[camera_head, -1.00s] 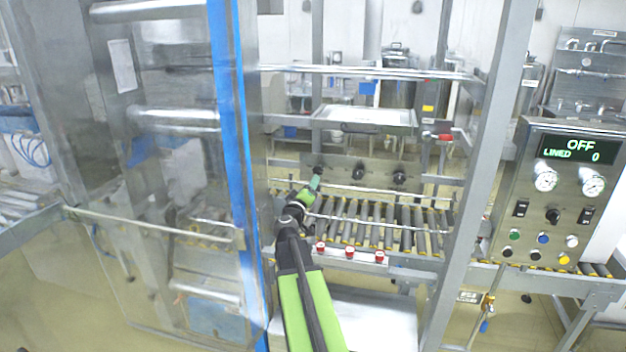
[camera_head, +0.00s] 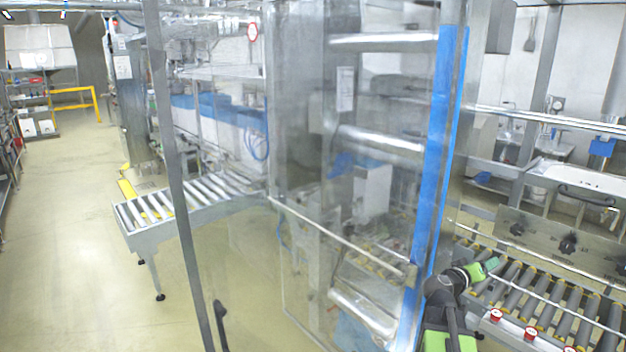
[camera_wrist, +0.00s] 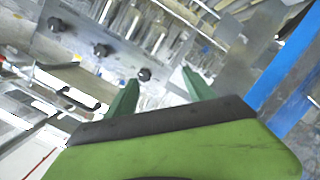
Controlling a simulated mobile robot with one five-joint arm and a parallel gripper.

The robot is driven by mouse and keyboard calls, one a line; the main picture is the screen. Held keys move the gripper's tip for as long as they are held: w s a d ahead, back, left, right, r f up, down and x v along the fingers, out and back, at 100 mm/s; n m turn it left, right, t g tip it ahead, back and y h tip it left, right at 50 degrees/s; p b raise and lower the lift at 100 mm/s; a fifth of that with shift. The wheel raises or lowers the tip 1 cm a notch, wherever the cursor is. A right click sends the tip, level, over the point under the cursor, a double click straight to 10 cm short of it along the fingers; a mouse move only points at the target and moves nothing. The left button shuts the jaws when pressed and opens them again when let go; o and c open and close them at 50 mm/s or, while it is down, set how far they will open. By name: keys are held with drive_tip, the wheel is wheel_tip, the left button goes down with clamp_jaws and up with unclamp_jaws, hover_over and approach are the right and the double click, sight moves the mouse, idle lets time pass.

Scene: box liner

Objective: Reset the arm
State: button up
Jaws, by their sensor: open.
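My gripper (camera_head: 494,264) shows at the lower right of the head view, at the end of my green and black arm. It is over the near left end of the roller conveyor (camera_head: 566,303), close to the blue-edged clear panel. In the wrist view my gripper (camera_wrist: 160,88) has its two green fingers apart, with nothing between them. Beyond the fingers is a steel plate with black knobs (camera_wrist: 101,50).
A clear guard panel (camera_head: 300,130) with a blue edge strip (camera_head: 446,130) stands left of my arm. Red buttons (camera_head: 531,333) line the conveyor's front rail. Another roller conveyor (camera_head: 185,200) stands at the left. The floor (camera_head: 75,230) is clear at far left.

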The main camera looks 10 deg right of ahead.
drive_tip(key=s+a+f+g+y, duration=0.1)
drive_tip(key=a+f+g+y, duration=0.15)
drive_tip(key=a+f, duration=0.6)
drive_tip(key=s+a+f+g+y, duration=0.1)
drive_tip(key=a+f+y, duration=0.35)
drive_tip(key=a, duration=0.65)
drive_tip(key=s+a+f+n+g+y, duration=0.1)
drive_tip(key=s+a+f+y, duration=0.1)
drive_tip(key=a, duration=0.6)
drive_tip(key=s+a+f+n+g+y, duration=0.1)
drive_tip(key=s+a+f+y, duration=0.1)
drive_tip(key=a, duration=0.6)
drive_tip(key=s+a+f+n+g+y, duration=0.1)
drive_tip(key=s+a+f+y, duration=0.1)
drive_tip(key=a, duration=0.6)
drive_tip(key=shift+s+a+f+n+g+y, duration=0.2)
drive_tip(key=shift+s+a+n+g+y, duration=0.15)
drive_tip(key=shift+s+y, duration=0.2)
drive_tip(key=shift+c, duration=0.4)
